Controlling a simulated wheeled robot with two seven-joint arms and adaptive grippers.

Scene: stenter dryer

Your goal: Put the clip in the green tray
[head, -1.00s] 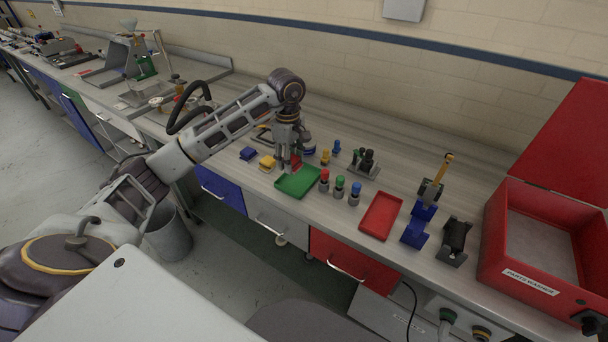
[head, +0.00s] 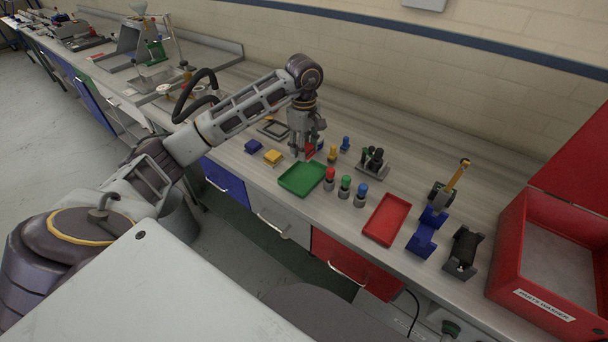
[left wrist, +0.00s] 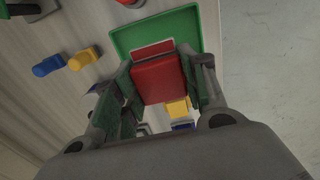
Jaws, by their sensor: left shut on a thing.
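My left gripper (head: 306,154) is shut on a red clip (left wrist: 158,79), which fills the space between the fingers in the left wrist view. In the head view the red clip (head: 309,150) is partly hidden by the fingers. The green tray (head: 302,179) lies on the bench, just in front of the gripper and clip. It also shows in the left wrist view (left wrist: 124,41), beyond the held clip, and looks empty in the head view. My right gripper is not in view.
A yellow clip (head: 273,157) and a blue clip (head: 253,146) lie left of the tray. Several knobbed pieces, such as the red-topped one (head: 330,178), stand to its right. A red tray (head: 387,219) and an open red parts washer (head: 545,265) are farther right.

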